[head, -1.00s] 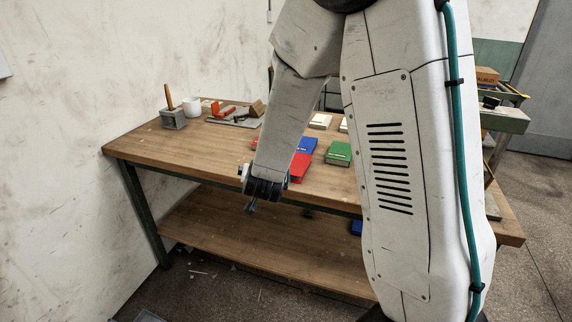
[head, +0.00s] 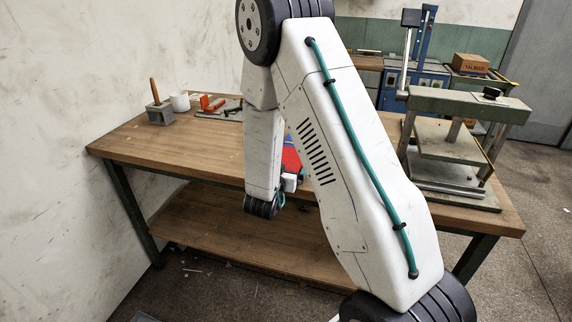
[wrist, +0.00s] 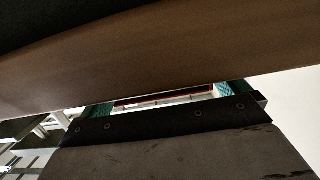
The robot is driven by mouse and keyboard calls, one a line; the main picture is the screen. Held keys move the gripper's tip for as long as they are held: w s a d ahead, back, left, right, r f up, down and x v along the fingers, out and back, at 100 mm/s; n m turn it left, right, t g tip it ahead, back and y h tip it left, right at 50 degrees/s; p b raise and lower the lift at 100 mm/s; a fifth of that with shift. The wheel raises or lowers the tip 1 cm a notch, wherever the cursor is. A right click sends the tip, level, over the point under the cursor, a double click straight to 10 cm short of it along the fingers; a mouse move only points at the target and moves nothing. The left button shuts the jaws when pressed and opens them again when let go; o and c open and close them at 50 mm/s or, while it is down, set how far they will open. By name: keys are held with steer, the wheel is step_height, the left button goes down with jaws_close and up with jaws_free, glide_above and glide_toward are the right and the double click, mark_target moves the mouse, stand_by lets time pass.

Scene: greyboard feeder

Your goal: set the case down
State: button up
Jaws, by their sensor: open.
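A red case (head: 291,157) lies on the bench top in the head view, mostly hidden behind my arm. A sliver of blue shows just behind it. My wrist is low at the bench's front edge in the head view, and my arm hides the fingers there. In the wrist view my gripper (wrist: 168,97) is open, with a teal finger at each side. A thin red strip (wrist: 165,99) with a pale band under it shows between the fingers. I cannot tell whether it is the same red case or whether it touches a finger.
The wooden bench (head: 135,140) has a lower shelf (head: 215,235). A grey block with an upright handle (head: 159,113), a white mug (head: 180,101) and red-handled tools (head: 212,104) stand at the back left. A green-topped press (head: 470,105) stands at the right. A brown surface fills much of the wrist view.

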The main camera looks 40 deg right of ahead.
steer(key=x, duration=0.2)
steer(key=shift+w+d, duration=0.25)
steer(key=shift+d, duration=0.05)
steer(key=c, duration=0.9)
